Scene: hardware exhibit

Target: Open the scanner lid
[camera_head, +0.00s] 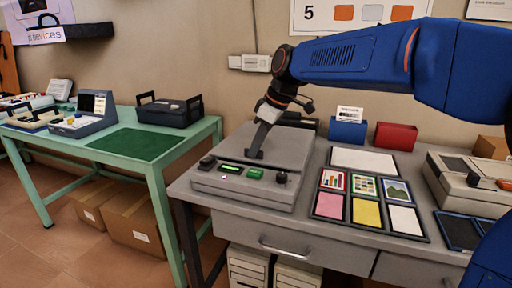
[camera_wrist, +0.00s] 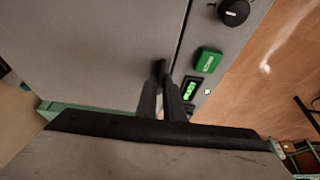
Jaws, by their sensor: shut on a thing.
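The scanner (camera_head: 240,193) is a grey box at the left end of the grey table. Its flat grey lid (camera_head: 286,150) looks down; the lid also fills the upper left of the wrist view (camera_wrist: 90,50). A front strip carries a lit green display (camera_head: 230,169), a green button (camera_head: 255,174) and a black knob (camera_head: 282,177). My gripper (camera_head: 255,153) reaches down to the lid near its front edge. In the wrist view my gripper (camera_wrist: 164,98) is shut on a small dark lid handle (camera_wrist: 160,67), mostly hidden between the fingers.
Paper cards in dark frames (camera_head: 366,205) lie right of the scanner. Blue (camera_head: 347,131) and red (camera_head: 396,136) holders stand behind them. Another grey device (camera_head: 466,185) is at the right. A green table (camera_head: 110,160) stands left, beyond a gap.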

